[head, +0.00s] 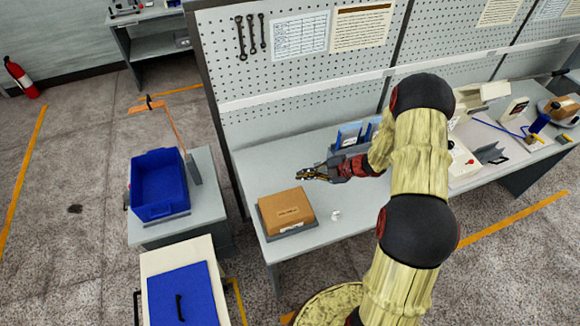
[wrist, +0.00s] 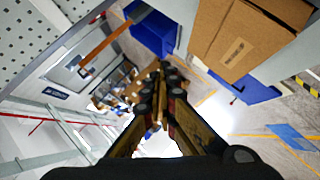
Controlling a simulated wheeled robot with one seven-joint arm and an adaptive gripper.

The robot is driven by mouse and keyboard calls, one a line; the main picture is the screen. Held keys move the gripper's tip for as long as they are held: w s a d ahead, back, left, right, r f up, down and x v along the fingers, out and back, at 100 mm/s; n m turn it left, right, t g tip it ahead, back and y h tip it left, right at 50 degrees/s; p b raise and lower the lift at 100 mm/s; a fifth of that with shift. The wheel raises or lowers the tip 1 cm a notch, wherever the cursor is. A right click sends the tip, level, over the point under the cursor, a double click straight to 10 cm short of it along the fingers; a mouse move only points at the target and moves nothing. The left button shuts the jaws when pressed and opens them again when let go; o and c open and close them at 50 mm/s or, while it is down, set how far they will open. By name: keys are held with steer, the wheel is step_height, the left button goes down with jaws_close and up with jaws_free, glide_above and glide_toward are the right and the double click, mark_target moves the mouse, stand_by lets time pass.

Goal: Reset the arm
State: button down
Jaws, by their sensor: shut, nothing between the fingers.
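My gripper (head: 307,174) is shut and empty in the head view. It is held above the workbench (head: 262,176), pointing left, behind and a little right of a brown cardboard box (head: 287,208). In the wrist view my gripper (wrist: 160,75) shows with its fingers together, and the cardboard box (wrist: 237,50) is at the upper right. My arm reaches across the bench from the lower right in the head view.
A blue bin (head: 160,185) stands on a side table left of the bench. A pegboard (head: 235,75) rises behind the bench. A small white piece (head: 336,215) lies right of the box. Blue holders (head: 349,135) stand behind my gripper. Machine parts and spools crowd the bench's right.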

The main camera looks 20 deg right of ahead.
steer(key=shift+w, duration=0.1)
steer(key=s+a+f+n+g, duration=0.25)
steer(key=s+n, duration=0.55)
steer(key=n, duration=0.5)
steer(key=s+a+r+m+h+b, duration=0.2)
steer(key=s+m+b, duration=0.5)
steer(key=m, duration=0.4)
steer(key=s+a+r+m+t+h+b, duration=0.1)
steer(key=s+r+m+h+b, duration=0.3)
steer(key=m+b, duration=0.6)
steer(key=s+a+r+m+h+b, duration=0.3)
steer(key=s+r+m+b, duration=0.3)
steer(key=s+m+b, duration=0.3)
steer(key=s+m, duration=0.2)
steer(key=m, duration=0.2)
steer(key=shift+m+h, duration=0.4)
